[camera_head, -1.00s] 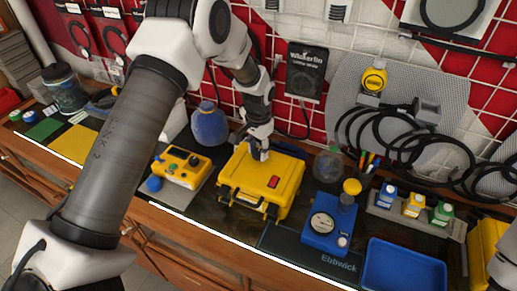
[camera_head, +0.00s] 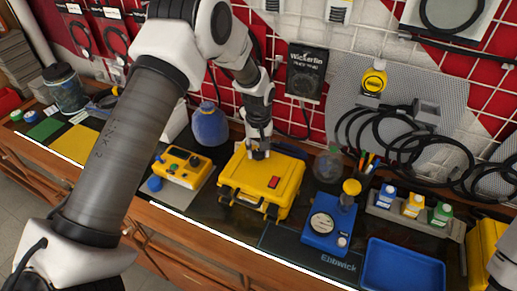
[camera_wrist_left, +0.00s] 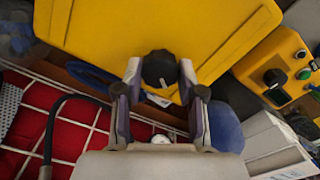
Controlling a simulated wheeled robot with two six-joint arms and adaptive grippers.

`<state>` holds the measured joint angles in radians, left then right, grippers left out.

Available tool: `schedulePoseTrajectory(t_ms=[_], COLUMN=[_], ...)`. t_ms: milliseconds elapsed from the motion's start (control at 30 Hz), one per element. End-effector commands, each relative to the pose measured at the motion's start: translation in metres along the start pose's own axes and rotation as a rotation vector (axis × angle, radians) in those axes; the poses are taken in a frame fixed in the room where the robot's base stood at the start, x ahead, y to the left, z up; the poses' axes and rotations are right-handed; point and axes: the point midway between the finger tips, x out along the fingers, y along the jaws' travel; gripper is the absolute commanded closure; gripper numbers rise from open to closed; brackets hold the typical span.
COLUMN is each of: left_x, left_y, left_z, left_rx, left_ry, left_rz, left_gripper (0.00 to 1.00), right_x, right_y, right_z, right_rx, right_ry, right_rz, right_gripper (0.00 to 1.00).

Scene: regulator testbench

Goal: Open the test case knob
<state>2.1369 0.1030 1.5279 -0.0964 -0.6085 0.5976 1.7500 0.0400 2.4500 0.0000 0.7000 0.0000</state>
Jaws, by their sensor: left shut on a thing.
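The yellow test case (camera_head: 240,190) stands shut on the bench, with a red switch on its lid. Its top also fills the upper part of the left wrist view (camera_wrist_left: 240,35). A black knob (camera_wrist_left: 160,68) sits near the case's back edge. My left gripper (camera_head: 260,148) reaches down from above to the back of the lid and hides the knob in the head view. In the left wrist view its two fingers (camera_wrist_left: 160,78) are on either side of the knob, shut on it. My right gripper is not visible.
A yellow control box (camera_head: 180,167) stands left of the case, and a blue bottle (camera_head: 210,125) stands behind. A blue gauge unit (camera_head: 325,222) and blue tray (camera_head: 402,266) are to the right. The wire grid wall (camera_head: 330,120) rises close behind.

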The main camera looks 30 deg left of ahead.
Motion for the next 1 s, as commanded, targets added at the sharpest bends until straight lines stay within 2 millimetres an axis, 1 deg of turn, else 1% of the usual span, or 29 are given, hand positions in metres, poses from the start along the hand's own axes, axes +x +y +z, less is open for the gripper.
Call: schedulePoseTrajectory(t_ms=[200, 500, 733, 1000], left_x=[0.0001, 0.0003, 0.0004, 0.0005], left_y=[-0.0003, -0.0003, -0.0002, -0.0001], left_z=[0.0007, 0.0008, 0.0008, 0.0007], left_rx=[-0.204, -0.456, -0.581, -0.642], left_ry=[-0.002, -0.002, -0.002, -0.002], left_rz=[-0.001, -0.002, -0.002, -0.001], left_gripper=[0.96, 0.96, 0.96, 0.96], right_x=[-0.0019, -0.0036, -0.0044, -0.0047], right_y=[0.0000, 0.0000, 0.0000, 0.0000], right_z=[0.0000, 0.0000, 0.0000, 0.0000], right_rx=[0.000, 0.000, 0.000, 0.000], right_ry=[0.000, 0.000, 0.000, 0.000], right_rz=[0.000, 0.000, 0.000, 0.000], right_gripper=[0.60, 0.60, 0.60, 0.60])
